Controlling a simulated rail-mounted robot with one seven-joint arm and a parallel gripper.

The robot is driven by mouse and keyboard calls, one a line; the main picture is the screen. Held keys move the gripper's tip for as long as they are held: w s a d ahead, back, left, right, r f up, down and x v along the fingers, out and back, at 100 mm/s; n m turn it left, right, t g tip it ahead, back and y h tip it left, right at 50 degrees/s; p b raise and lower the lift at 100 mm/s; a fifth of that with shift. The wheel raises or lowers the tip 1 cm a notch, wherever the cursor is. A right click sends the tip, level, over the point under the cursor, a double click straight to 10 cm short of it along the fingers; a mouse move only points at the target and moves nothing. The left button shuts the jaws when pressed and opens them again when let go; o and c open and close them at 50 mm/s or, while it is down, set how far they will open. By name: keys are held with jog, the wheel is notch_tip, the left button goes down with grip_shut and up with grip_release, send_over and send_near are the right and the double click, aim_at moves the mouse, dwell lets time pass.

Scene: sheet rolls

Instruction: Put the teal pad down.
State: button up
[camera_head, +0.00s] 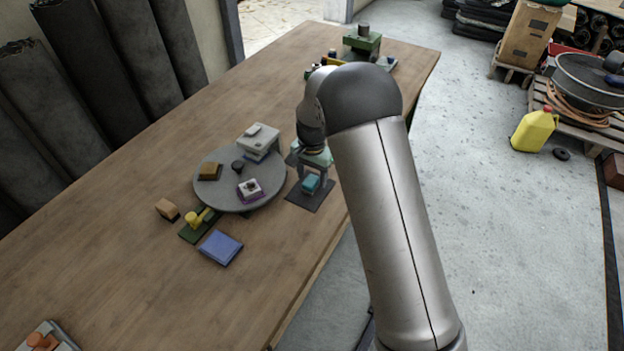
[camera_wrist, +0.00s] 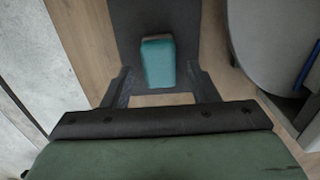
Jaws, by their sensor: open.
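The teal pad (camera_head: 311,184) is a small block on a dark grey mat (camera_head: 304,201) near the table's right edge, beside the round grey plate. In the wrist view the pad (camera_wrist: 158,63) lies on the dark mat (camera_wrist: 153,15), between and just beyond the fingertips. My gripper (camera_head: 314,178) points down over the mat, with its fingers on either side of the pad. In the wrist view my gripper (camera_wrist: 160,82) is open, with a gap between each finger and the pad. The arm hides part of the table behind it.
The round grey plate (camera_head: 228,196) carries a tan block, a dark knob and a white-and-purple piece; a grey device (camera_head: 259,139) stands at its back edge. A blue pad (camera_head: 221,246), a yellow-and-green piece (camera_head: 197,219) and a wooden block (camera_head: 167,209) lie in front. The left tabletop is mostly clear.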

aim_at(312, 179)
notch_tip(312, 179, up, 10)
jog(key=s+d+r+n, duration=0.1)
jog(key=s+d+r, duration=0.25)
jog(key=s, duration=0.25)
jog(key=s+d+r+n, duration=0.1)
jog(key=s+d+r, duration=0.2)
jog(key=s+d, duration=0.25)
jog(key=s+d+n, duration=0.2)
jog(key=s+d, duration=0.1)
jog(key=s, duration=0.7)
jog(key=s+d+f+n, duration=0.1)
jog(key=s+d+n, duration=0.1)
jog(key=s, duration=0.9)
jog(key=shift+s+d+b, duration=0.2)
jog(key=shift+d+b, duration=0.1)
jog(key=shift+d, duration=0.45)
